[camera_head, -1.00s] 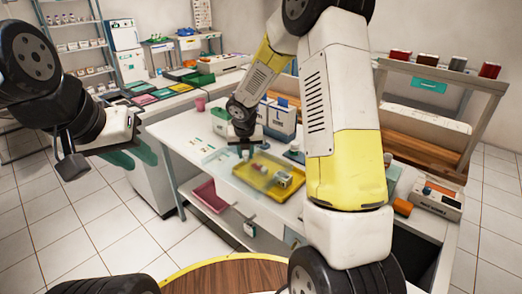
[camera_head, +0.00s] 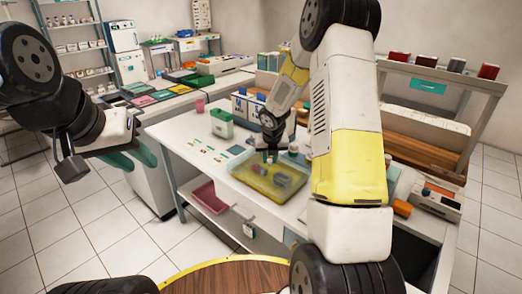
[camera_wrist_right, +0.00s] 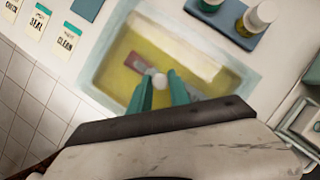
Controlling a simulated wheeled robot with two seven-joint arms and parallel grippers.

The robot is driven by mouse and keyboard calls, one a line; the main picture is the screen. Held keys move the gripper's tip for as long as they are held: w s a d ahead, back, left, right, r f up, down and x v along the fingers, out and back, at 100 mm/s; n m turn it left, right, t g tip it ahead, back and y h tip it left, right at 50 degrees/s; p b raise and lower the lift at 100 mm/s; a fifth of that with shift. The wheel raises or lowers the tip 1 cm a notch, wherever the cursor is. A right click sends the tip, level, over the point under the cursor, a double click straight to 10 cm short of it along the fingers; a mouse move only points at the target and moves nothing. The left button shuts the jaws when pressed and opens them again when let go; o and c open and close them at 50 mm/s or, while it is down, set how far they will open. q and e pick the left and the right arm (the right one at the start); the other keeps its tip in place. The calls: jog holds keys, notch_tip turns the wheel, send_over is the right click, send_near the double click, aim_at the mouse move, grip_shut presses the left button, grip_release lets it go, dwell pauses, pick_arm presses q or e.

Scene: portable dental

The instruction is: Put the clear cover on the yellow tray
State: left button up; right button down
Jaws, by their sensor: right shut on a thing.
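The yellow tray (camera_head: 246,186) lies on the white table in the head view, with small items in it that look hazy through the clear cover. The clear cover (camera_wrist_right: 98,82) shows in the right wrist view as a pale see-through rectangle over the tray, with a white knob (camera_wrist_right: 159,81) in its middle. My right gripper (camera_head: 270,154) is above the tray, and its teal fingers are shut on that knob. I cannot tell whether the cover touches the tray rim. My left gripper (camera_head: 138,157) is at the left, away from the tray, with its teal fingers apart and empty.
A green-and-white box (camera_head: 222,124) and blue-and-white boxes (camera_head: 248,106) stand behind the tray. A blue holder with small bottles (camera_wrist_right: 232,18) is close beside it. A pink bin (camera_head: 210,196) sits on the lower shelf. Table space left of the tray holds flat labels.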

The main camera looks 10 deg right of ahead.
jog(key=shift+f, duration=0.1)
jog(key=shift+f, duration=0.15)
jog(key=c, duration=1.2)
grip_release()
jog(key=shift+c, duration=0.2)
